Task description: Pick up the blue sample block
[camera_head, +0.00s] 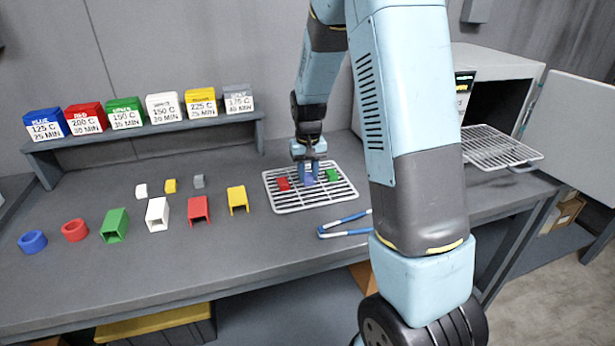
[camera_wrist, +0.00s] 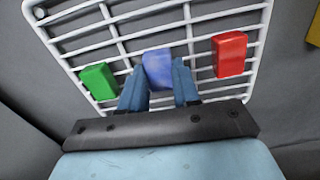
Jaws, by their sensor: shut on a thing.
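The blue sample block (camera_head: 309,180) is at the white wire rack (camera_head: 286,207), between a red block (camera_head: 283,184) and a green block (camera_head: 332,175). My gripper (camera_head: 307,176) points down over the rack and is shut on the blue block. In the wrist view the blue block (camera_wrist: 158,69) sits between my two blue fingertips (camera_wrist: 159,85), with the green block (camera_wrist: 99,81) to the left and the red block (camera_wrist: 230,54) to the right. I cannot tell whether the blue block still touches the rack.
Small white, yellow and grey blocks (camera_head: 170,186) and several coloured brackets and rings (camera_head: 198,210) stand left of the rack. Blue-handled tongs (camera_head: 345,232) lie in front of it. An open oven (camera_head: 490,80) with a pulled-out shelf (camera_head: 495,148) is at right. Labelled boxes (camera_head: 125,113) line the back shelf.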

